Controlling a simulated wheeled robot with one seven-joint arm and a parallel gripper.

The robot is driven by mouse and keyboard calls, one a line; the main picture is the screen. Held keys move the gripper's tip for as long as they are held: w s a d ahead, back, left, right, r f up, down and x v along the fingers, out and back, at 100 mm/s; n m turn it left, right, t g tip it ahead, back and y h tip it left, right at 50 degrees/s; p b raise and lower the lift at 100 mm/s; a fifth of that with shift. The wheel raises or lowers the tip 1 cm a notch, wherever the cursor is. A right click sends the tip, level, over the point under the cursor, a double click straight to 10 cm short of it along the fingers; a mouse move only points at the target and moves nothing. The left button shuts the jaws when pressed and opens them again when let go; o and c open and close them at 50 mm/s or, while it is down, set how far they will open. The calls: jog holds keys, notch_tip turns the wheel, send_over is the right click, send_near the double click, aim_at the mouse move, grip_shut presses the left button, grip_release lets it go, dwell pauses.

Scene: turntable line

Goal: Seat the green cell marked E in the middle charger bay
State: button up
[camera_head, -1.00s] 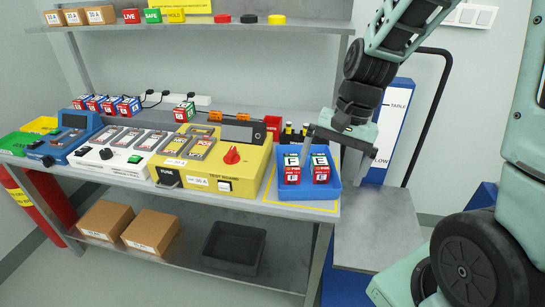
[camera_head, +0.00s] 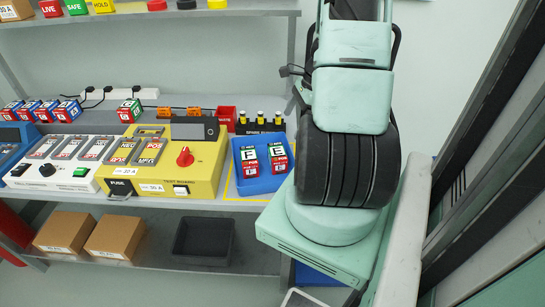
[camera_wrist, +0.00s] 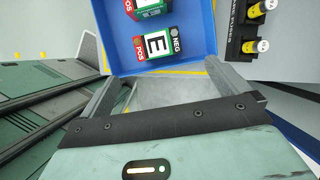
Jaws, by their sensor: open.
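The green cell marked E (camera_head: 277,158) stands in the right half of the blue tray (camera_head: 262,184), beside a similar cell marked F (camera_head: 250,160). In the wrist view cell E (camera_wrist: 156,46) shows its letter, with POS and NEG ends. My gripper (camera_wrist: 176,88) is open and empty; its fingers reach to the tray's near edge, apart from the cell. My arm hides the gripper in the head view. The white charger (camera_head: 50,181) stands left of the yellow test board; its middle bay (camera_head: 70,148) is too small to tell what lies in it.
The yellow test board (camera_head: 205,175) stands between charger and tray. A red box (camera_head: 227,118) and a black holder of spare fuses (camera_head: 260,128) are behind the tray. Another cell (camera_head: 129,111) stands behind the test board. Several blue cells (camera_head: 40,112) are at the back left.

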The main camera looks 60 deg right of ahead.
aim_at(278, 151)
jog(key=x, duration=0.8)
jog(key=shift+a+x, duration=0.2)
jog(key=shift+x, duration=2.4)
jog(key=shift+s, duration=0.15)
jog(key=c, duration=1.3)
jog(key=shift+r, duration=0.1)
